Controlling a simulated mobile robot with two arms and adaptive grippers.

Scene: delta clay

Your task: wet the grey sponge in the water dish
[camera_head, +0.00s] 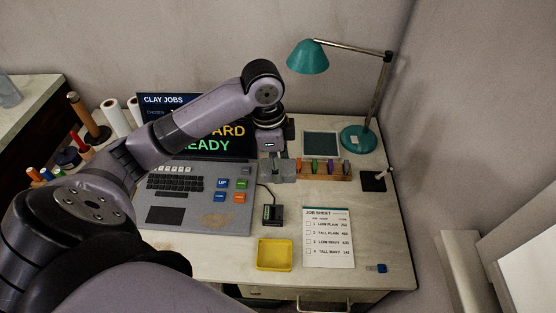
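My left gripper (281,172) points down over the back middle of the desk, just left of a small wooden rack. Grey shapes show at its fingertips, but I cannot tell fingers from a held sponge, nor whether it is open or shut. No grey sponge can be made out clearly apart from it. A shallow yellow dish (274,256) sits at the desk's front edge, well in front of the gripper. I cannot tell whether it holds water. A flat square with a grey-green middle (321,145) lies behind the rack. My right gripper is not in view.
The rack (338,173) holds several coloured pieces. A laptop-like console (190,199) stands left, a small black device (272,213) in the middle, a job sheet (328,237) and blue item (376,268) at front right. A teal lamp (357,138) stands at back right.

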